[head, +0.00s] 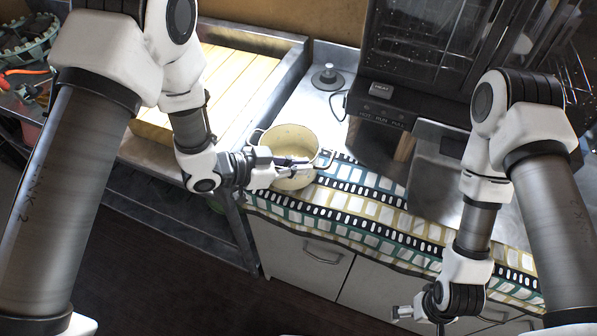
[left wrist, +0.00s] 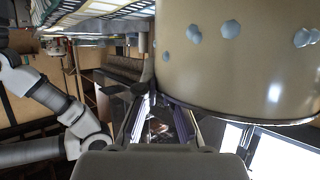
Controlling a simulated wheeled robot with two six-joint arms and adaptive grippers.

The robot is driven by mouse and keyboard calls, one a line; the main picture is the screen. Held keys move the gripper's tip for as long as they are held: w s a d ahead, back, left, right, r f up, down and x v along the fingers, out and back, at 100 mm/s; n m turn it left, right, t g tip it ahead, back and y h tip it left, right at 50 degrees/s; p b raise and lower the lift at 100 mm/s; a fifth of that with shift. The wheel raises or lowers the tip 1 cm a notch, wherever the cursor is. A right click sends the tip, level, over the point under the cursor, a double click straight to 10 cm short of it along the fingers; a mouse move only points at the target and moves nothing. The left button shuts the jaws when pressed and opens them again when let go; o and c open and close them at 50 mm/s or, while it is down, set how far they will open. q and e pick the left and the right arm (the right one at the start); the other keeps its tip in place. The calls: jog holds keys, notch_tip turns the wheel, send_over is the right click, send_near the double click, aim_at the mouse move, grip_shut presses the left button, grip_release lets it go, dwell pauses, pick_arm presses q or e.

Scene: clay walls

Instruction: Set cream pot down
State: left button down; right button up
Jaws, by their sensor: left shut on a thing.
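The cream pot (head: 291,137) is an open, round, upright pot with a pale inside and side handles. It is at the left front corner of the counter, by the patterned runner. Whether its base touches the surface is hidden. My left gripper (head: 298,163) comes in from the left across the pot's near side and is shut on it. In the left wrist view the pot's cream wall (left wrist: 235,65) with grey dots fills the upper right, close to the fingers (left wrist: 157,105). My right gripper (head: 420,313) hangs low in front of the cabinets, its fingers partly hidden.
The film-strip runner (head: 365,212) covers the counter's front edge. A black oven-like appliance (head: 425,55) stands behind, with a grey bin-like box (head: 436,165) beside it. A round grey knob-topped object (head: 327,77) sits at the back. Bare metal counter (head: 303,103) shows behind the pot.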

pick_arm(q)
jog(key=shift+w, duration=0.15)
jog(key=c, duration=1.7)
grip_release()
jog(key=shift+f, duration=0.15)
jog(key=shift+c, duration=0.2)
jog(key=o, duration=0.4)
